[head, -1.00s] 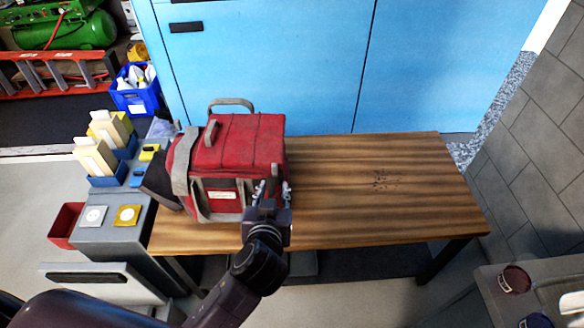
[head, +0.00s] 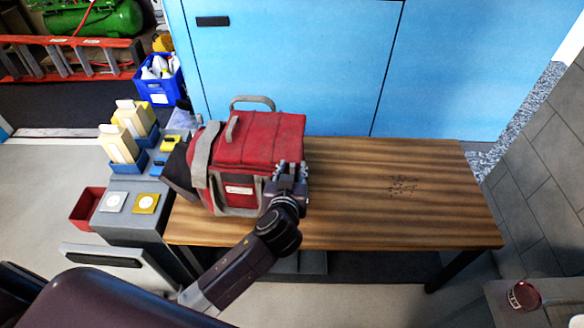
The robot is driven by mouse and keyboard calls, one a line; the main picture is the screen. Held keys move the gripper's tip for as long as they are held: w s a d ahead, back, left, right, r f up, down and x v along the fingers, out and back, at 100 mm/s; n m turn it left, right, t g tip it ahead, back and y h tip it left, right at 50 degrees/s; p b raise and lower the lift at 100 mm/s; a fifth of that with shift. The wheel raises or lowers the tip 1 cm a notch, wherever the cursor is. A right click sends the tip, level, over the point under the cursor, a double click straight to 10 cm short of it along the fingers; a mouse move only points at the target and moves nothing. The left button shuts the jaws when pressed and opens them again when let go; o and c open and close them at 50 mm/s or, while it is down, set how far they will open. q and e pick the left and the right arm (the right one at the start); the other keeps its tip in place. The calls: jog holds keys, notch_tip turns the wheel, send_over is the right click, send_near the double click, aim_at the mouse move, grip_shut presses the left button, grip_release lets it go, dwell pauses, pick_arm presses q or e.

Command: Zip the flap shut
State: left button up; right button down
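A red soft bag (head: 262,140) with grey straps and a grey handle stands upright on the wooden bench (head: 360,205), at its left end. Its red top lies over the body; I cannot make out the zip or its pull, or whether the flap is closed. A dark panel (head: 180,172) sticks out at the bag's left side. My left gripper (head: 292,168) is at the bag's front right corner, its two fingers apart and pointing away from me. They overlap the bag's edge in the picture; contact is unclear. I see nothing clearly held between them. My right gripper is out of view.
A grey unit with cartons (head: 118,145), blue trays and a red bin (head: 88,208) stands left of the bench. Blue cabinet doors (head: 290,60) rise behind. A side table with a red container (head: 523,296) is at lower right.

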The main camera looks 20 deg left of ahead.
pick_arm(q)
grip_shut()
dwell(0.3)
jog(key=s+a+p, duration=0.1)
jog(key=a, duration=0.6)
jog(key=s+a+p, duration=0.1)
jog(key=s+a, duration=0.1)
jog(key=a, duration=0.5)
jog(key=s+a+p, duration=0.1)
jog(key=a+p, duration=0.1)
jog(key=a, duration=0.5)
jog(key=shift+s+r, duration=0.1)
jog(key=shift+s, duration=0.1)
jog(key=shift+a, duration=0.6)
jog(key=shift+s, duration=0.1)
